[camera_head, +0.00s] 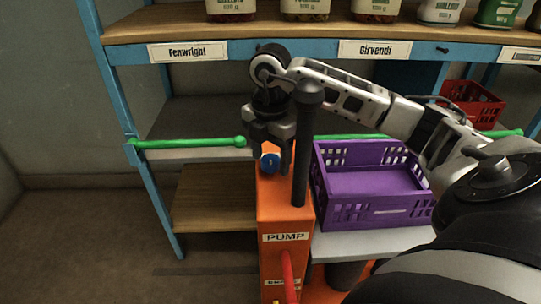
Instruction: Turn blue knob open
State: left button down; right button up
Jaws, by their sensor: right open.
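The blue knob (269,161) sits on the upper part of an orange pump housing (273,211) labelled "PUMP". A small light mark shows on the knob's face. My right gripper (269,152) comes in from the right and hangs over the housing, with its fingers pointing down around the knob. The gripper is open; I cannot tell whether a finger touches the knob. Part of the knob's upper edge is hidden by the gripper. My left gripper is not in view.
A black post (304,145) stands close to the gripper's right. A purple crate (372,213) stands right of the housing. A green rod (190,143) runs across the shelf front. A red lever (288,275) is low on the housing. Jars line the upper shelf (290,27).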

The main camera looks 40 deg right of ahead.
jog(key=c, duration=1)
